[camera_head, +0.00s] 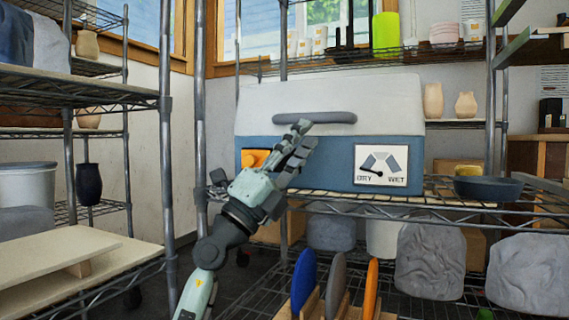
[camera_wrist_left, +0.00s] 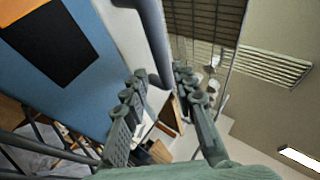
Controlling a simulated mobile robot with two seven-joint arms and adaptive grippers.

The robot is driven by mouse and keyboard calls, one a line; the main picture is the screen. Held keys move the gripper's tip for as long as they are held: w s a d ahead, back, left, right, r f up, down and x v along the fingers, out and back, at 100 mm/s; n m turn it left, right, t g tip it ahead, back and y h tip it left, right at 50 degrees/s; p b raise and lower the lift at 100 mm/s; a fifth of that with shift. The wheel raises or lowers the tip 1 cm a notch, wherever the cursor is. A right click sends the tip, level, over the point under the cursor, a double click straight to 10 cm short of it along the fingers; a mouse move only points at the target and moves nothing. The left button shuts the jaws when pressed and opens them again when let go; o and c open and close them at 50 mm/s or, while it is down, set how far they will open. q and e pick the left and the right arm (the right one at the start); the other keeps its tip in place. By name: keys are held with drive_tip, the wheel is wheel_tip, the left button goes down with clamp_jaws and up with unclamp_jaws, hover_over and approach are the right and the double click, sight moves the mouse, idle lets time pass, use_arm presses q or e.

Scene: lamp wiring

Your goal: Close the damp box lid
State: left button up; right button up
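The damp box is a blue box (camera_head: 320,165) with a white lid (camera_head: 340,100), standing on a wire shelf. The lid sits down over the blue body with no gap that I can see. A grey bar handle (camera_head: 316,118) runs along the lid's front; it also shows in the left wrist view (camera_wrist_left: 152,35). My left gripper (camera_head: 302,136) is in front of the box, its fingertips near the handle. In the left wrist view my gripper's fingers (camera_wrist_left: 158,82) are apart, with the handle's end appearing between the tips. Contact is unclear. My right gripper is not in view.
Below are wrapped lumps (camera_head: 444,262) and upright coloured discs (camera_head: 303,280). Another shelf rack (camera_head: 70,95) stands left.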

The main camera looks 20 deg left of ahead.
use_arm(q)
drive_tip(key=v, duration=0.7)
